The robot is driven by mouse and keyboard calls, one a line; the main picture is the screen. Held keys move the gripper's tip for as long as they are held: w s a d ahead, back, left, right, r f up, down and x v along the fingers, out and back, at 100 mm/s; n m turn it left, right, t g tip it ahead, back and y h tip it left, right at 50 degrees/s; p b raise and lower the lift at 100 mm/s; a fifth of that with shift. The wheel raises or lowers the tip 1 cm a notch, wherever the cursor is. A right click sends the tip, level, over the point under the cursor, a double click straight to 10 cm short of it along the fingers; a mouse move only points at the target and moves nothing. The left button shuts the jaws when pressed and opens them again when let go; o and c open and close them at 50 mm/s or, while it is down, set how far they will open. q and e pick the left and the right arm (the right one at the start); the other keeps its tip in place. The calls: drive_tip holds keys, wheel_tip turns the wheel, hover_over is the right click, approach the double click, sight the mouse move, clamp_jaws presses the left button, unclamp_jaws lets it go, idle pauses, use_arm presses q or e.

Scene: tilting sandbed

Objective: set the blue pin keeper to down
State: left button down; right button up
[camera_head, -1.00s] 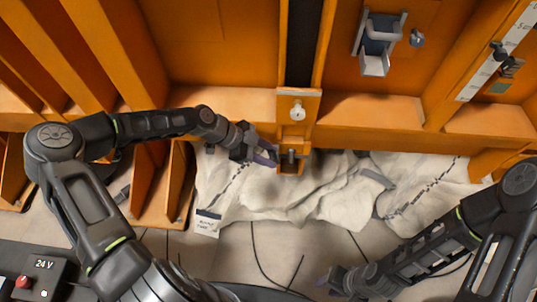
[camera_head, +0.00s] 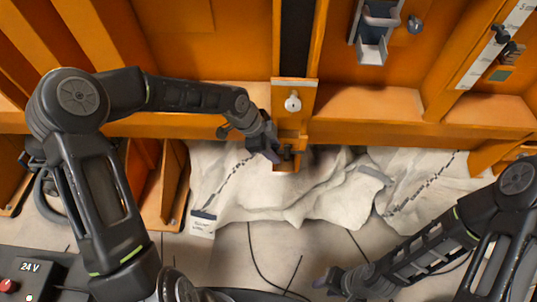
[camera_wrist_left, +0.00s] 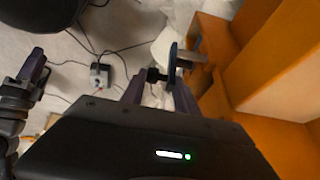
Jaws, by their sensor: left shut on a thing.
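The blue pin keeper (camera_wrist_left: 173,64) shows in the left wrist view as a small dark blue plate beside a metal pin (camera_wrist_left: 190,57), between my left fingertips. In the head view this spot is the small orange bracket (camera_head: 289,166) below the white knob, where my left gripper (camera_head: 275,156) reaches in from the left and hides most of the keeper. My left gripper, also in the wrist view (camera_wrist_left: 158,88), is shut on the keeper. Whether the keeper is up or down I cannot tell. My right gripper (camera_head: 325,281) hangs low, apart from the bracket; its jaw gap is unclear.
A white knob (camera_head: 293,102) sits on the orange post just above the bracket. A grey holder (camera_head: 373,38) is on the orange wall at upper right. Pale crumpled sheeting (camera_head: 330,195) lies below. Cables run over the floor.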

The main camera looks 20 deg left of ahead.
use_arm(q)
drive_tip(key=shift+s+d+f+g+y+b, duration=0.1)
drive_tip(key=shift+d+f+g+y+b, duration=0.2)
drive_tip(key=shift+d+y+b, duration=0.4)
drive_tip(key=shift+s+d+f+g+y+b, duration=0.1)
drive_tip(key=shift+d+f+g+y+b, duration=0.2)
drive_tip(key=shift+y+b, duration=0.55)
drive_tip(key=c, duration=1.1)
unclamp_jaws()
drive_tip(key=shift+d+r, duration=0.1)
drive_tip(key=shift+r, duration=0.05)
drive_tip(key=shift+w+r, duration=0.15)
drive_tip(key=shift+w, duration=0.05)
drive_tip(key=r, duration=0.2)
drive_tip(key=s+r, duration=0.1)
drive_tip(key=r, duration=0.2)
drive_tip(key=a+r, duration=0.1)
drive_tip(key=r, duration=0.1)
drive_tip(key=shift+s+r, duration=0.25)
drive_tip(key=shift+s, duration=0.05)
